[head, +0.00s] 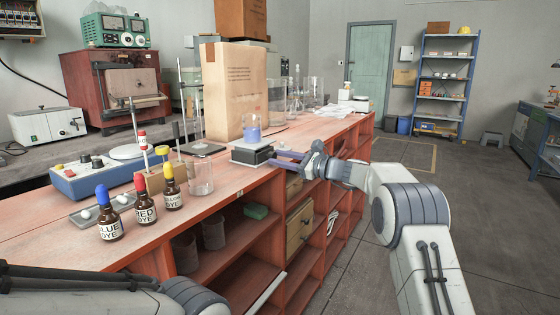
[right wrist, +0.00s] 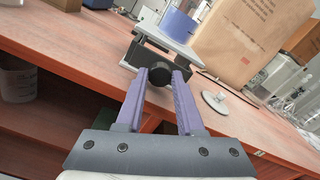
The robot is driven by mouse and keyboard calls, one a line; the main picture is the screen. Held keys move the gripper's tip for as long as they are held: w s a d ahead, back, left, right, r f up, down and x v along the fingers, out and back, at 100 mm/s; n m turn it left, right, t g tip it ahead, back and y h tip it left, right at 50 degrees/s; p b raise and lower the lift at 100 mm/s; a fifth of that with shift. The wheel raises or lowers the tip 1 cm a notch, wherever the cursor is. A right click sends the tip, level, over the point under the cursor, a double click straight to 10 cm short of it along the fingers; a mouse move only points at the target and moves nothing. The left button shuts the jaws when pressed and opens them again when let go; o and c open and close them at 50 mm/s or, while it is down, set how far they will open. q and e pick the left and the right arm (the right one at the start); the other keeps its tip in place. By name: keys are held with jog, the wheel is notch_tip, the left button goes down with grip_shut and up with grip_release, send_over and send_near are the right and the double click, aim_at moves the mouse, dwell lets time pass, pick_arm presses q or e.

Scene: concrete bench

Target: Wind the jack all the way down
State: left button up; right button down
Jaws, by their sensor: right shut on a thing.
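The jack (head: 250,154) stands near the bench's right edge in the head view, a low dark block with a pale top plate. It also shows in the right wrist view (right wrist: 140,54). A beaker with blue liquid (head: 251,133) stands on its plate. The jack's round black knob (right wrist: 158,74) faces my right gripper. My right gripper (right wrist: 160,77) has its purple fingers closed on this knob, one on each side. In the head view the right gripper (head: 275,160) hides the knob. My left arm shows at the bottom left, but its gripper is out of the picture.
A large paper bag (head: 236,95) stands behind the jack. An empty beaker (head: 201,177) and dye bottles (head: 145,202) stand to its left on the red bench (head: 85,250). More glassware (head: 315,90) stands further back. The floor (head: 400,180) to the right is free.

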jog(key=shift+d, duration=0.1)
jog(key=c, duration=0.5)
grip_release()
jog(key=v, duration=1)
jog(key=shift+s+d+p, duration=0.1)
jog(key=shift+d+p, duration=0.05)
jog(key=shift+p, duration=0.2)
